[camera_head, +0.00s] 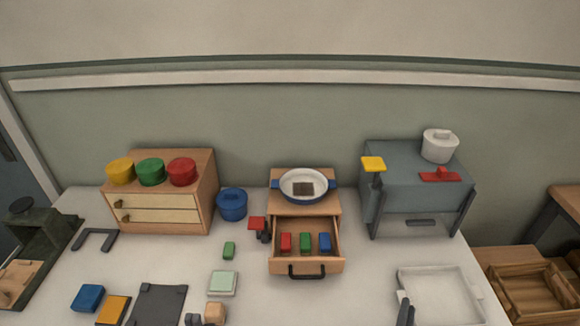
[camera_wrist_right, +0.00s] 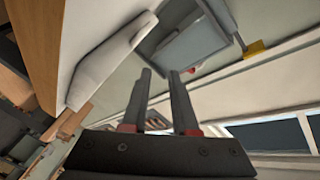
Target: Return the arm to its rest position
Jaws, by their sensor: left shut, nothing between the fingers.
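My right gripper (camera_head: 405,309) shows at the bottom edge of the head view, by the left side of the white tray. In the right wrist view its two dark fingers (camera_wrist_right: 159,74) stand apart with nothing between the tips. A small grey part at the bottom edge of the head view, beside a tan block (camera_head: 214,313), looks like the tip of my left gripper (camera_head: 192,320). It is shut and holds nothing that I can see. Most of both arms is out of the head view.
A white tray (camera_head: 473,318) lies at the right front. An open drawer (camera_head: 307,268) holds red, green and blue blocks. A wooden cabinet (camera_head: 203,215) and a grey oven-like box (camera_head: 410,190) stand at the back. Blocks and pads lie at the left front. The table's middle right is clear.

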